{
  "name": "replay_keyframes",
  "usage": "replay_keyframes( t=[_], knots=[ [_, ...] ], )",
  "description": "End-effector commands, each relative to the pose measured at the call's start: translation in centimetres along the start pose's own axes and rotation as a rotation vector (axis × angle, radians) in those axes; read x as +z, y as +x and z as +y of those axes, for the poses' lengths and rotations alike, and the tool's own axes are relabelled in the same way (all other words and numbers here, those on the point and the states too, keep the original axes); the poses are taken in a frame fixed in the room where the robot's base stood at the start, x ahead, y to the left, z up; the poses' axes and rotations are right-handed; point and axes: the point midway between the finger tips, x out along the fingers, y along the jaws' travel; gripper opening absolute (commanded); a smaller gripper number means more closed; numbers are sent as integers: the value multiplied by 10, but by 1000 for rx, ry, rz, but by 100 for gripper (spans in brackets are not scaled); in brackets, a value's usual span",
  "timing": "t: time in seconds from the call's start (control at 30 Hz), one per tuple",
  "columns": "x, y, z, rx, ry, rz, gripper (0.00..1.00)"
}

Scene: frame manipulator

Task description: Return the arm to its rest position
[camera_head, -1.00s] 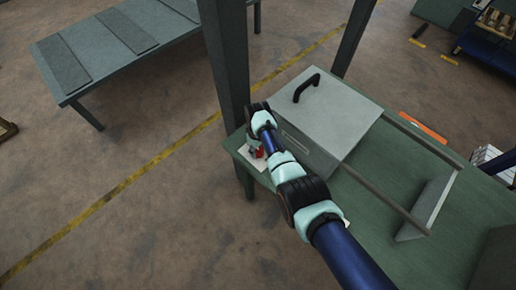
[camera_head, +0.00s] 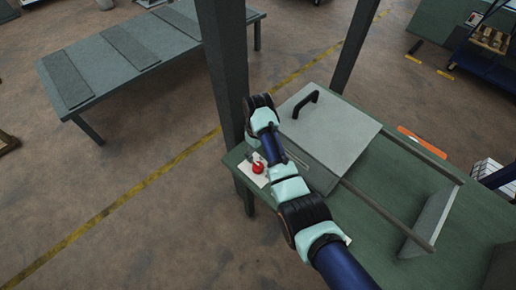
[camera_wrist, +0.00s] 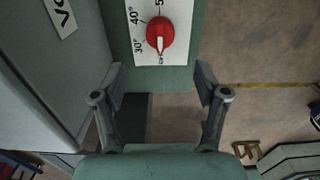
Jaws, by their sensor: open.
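My gripper (camera_wrist: 160,100) shows in the wrist view with its two fingers spread wide apart and nothing between them. Beyond the fingertips is a red knob (camera_wrist: 160,34) on a white dial plate (camera_wrist: 139,38) marked with degree numbers. In the head view the red knob (camera_head: 258,164) sits near the left corner of the green table, just left of my arm. My arm reaches from the lower right up to the wrist beside the grey box (camera_head: 330,130). The fingers are hidden behind the arm in the head view.
The grey box has a black handle (camera_head: 305,103) on its lid. Two rails run right from it to an upright plate (camera_head: 432,215) on the green table (camera_head: 385,180). A dark post (camera_head: 224,75) stands close behind my wrist. Another table (camera_head: 130,50) stands at the back left.

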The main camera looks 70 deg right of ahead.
Motion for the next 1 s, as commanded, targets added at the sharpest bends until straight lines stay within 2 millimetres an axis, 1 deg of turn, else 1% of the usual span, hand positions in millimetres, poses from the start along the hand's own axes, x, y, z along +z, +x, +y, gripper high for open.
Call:
replay_keyframes(
  t=[0.03, 0.1, 0.2, 0.83, 0.87, 0.93, 0.97, 1.0],
  knots=[
    [-1, -7, 0, 1, 0, 2, 73],
    [0, -14, 0, 0, 0, 1, 73],
    [0, -19, 0, 0, 0, 1, 73],
    [0, -19, 0, 0, 0, 0, 73],
    [-1, -18, -2, 2, -3, 4, 73],
    [-10, -19, -20, 18, -21, 38, 73],
    [-16, -20, -32, 29, -34, 65, 73],
    [-26, -22, -55, 47, -54, 115, 73]
  ],
)
